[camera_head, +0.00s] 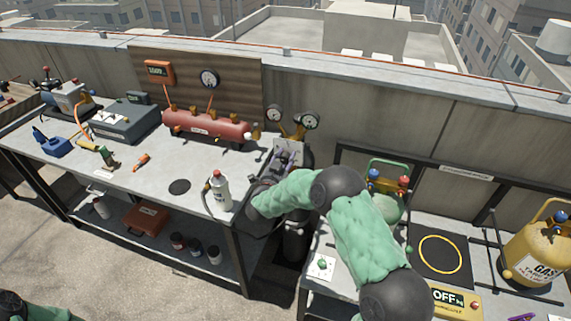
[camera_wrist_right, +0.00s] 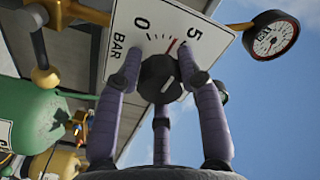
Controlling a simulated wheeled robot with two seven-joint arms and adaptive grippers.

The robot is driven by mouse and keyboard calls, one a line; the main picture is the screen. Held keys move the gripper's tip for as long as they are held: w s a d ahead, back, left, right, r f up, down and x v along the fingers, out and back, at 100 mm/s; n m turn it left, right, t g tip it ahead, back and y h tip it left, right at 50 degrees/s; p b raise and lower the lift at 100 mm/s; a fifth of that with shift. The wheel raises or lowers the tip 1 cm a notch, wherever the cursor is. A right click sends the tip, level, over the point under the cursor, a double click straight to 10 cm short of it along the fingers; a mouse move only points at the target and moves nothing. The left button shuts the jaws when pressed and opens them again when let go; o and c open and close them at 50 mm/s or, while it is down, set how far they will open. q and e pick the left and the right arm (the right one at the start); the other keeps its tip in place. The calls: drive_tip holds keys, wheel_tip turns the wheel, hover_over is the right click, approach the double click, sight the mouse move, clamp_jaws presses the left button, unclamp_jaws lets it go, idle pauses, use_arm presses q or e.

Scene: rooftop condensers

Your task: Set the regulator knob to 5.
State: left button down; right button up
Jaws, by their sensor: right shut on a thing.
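The regulator knob (camera_wrist_right: 160,78) is black and round with a white line on its face. It sits in front of a white dial plate (camera_wrist_right: 150,32) marked 0, 5 and BAR, with a red line between the numbers. The white line slants up and right, roughly toward the 5 side; its exact reading is unclear. My right gripper (camera_wrist_right: 163,75) is shut on the knob, its purple-grey fingers around it. In the head view the plate (camera_head: 288,143) shows behind my right gripper (camera_head: 287,158), and the knob is hidden. My left gripper is out of view.
Two gauges (camera_head: 309,121) stand just above the plate. A red tank (camera_head: 205,125) is on the left bench, and a white bottle (camera_head: 220,190) stands at its front right corner. The right bench holds a manifold (camera_head: 388,183) and a yellow gas cylinder (camera_head: 538,245).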

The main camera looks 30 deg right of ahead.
drive_tip(key=shift+a+f+m+b, duration=0.15)
drive_tip(key=shift+f+m+b, duration=0.1)
drive_tip(key=shift+m+b, duration=0.45)
drive_tip(key=shift+a+f+m+b, duration=0.1)
drive_tip(key=shift+f+m+b, duration=0.15)
drive_tip(key=shift+m+b, duration=0.4)
drive_tip(key=shift+m, duration=0.25)
drive_tip(key=o, duration=1.1)
drive_tip(key=shift+o, duration=0.2)
drive_tip(key=shift+w+a+r, duration=0.1)
drive_tip(key=shift+w, duration=0.05)
drive_tip(key=shift+r, duration=0.15)
drive_tip(key=v, duration=1.2)
